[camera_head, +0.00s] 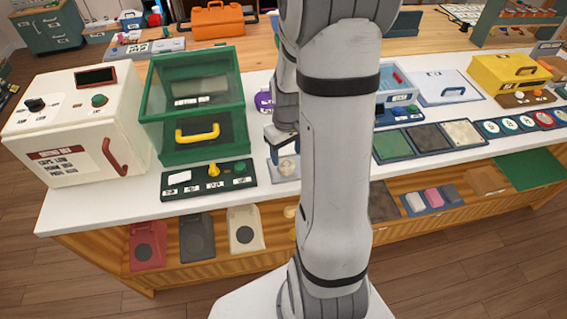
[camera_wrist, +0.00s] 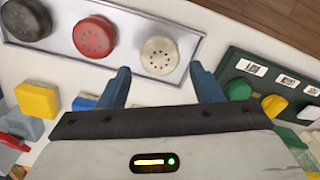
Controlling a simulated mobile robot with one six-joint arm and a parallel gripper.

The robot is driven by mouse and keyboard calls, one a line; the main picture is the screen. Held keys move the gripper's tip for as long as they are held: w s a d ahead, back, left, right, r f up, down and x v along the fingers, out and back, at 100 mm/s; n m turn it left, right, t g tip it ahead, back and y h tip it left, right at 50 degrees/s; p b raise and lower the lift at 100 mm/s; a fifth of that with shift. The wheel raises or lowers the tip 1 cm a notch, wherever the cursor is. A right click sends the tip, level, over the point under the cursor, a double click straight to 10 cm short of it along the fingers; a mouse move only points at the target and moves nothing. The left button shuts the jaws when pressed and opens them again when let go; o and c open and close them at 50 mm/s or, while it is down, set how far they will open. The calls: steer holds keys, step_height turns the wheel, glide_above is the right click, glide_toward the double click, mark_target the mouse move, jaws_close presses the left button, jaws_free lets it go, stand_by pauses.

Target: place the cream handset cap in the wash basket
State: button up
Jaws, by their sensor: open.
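The cream handset cap (camera_wrist: 159,56), round with small dark holes, lies at the right end of a grey tray (camera_wrist: 125,68) in the wrist view. It also shows on the counter in the head view (camera_head: 287,168). My gripper (camera_wrist: 161,75) is open, its two blue fingers apart, with the cap between and just beyond the tips in the picture. The fingers do not visibly touch it. In the head view my gripper (camera_head: 281,138) is over the counter beside the cap, partly hidden by my arm. I cannot surely pick out the wash basket.
A red cap (camera_wrist: 94,37) and a black cap (camera_wrist: 26,19) share the tray. A dark green panel (camera_head: 209,180) with knobs stands to its left in the head view. A green cabinet (camera_head: 193,65) and a cream machine (camera_head: 75,125) stand farther left. My arm hides mid-counter.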

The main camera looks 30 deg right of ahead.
mark_target(286, 163)
steer(key=f, duration=0.4)
steer(key=shift+w+f, duration=0.2)
steer(key=shift+f, duration=0.2)
steer(key=c, duration=0.8)
steer(key=shift+c, duration=0.2)
